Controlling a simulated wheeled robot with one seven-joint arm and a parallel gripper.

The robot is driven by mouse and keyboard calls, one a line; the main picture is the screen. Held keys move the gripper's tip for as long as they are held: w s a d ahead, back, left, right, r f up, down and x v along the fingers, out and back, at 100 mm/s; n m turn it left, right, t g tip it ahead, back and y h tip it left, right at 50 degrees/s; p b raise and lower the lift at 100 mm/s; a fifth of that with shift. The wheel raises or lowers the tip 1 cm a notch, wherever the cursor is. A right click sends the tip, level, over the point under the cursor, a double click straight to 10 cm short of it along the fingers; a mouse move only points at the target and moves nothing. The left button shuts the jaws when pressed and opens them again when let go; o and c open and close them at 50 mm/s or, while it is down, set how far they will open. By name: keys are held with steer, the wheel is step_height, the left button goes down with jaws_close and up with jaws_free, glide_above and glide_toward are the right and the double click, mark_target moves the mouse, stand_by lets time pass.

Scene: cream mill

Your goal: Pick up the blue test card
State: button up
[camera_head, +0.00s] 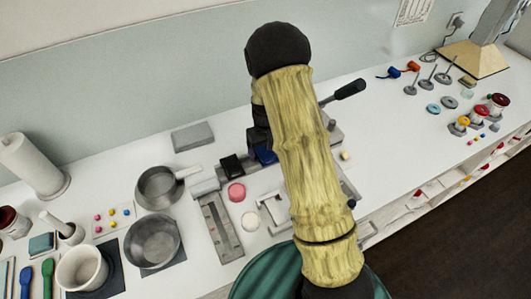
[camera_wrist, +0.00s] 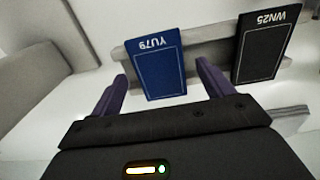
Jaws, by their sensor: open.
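The blue test card (camera_wrist: 160,72), marked YU79, stands in a pale holder (camera_wrist: 205,52) in the wrist view. My gripper (camera_wrist: 160,84) is open, with one dark purple finger on each side of the card's lower part in the picture. Gaps show between the fingers and the card's edges, so no grip is visible. In the head view the blue card (camera_head: 264,153) shows only partly beside my arm, which hides my gripper's fingertips there.
A black card (camera_wrist: 264,46), marked WN25, stands in the same holder just right of my right finger. In the head view, a pink disc (camera_head: 236,193), two metal pans (camera_head: 153,241) and a grey block (camera_head: 193,137) lie nearby on the white bench (camera_head: 381,144).

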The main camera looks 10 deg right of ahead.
mark_target(265, 153)
stand_by(0.4)
steer(key=c, duration=1.1)
steer(key=shift+o, duration=0.2)
step_height(265, 153, up, 10)
steer(key=b, duration=0.2)
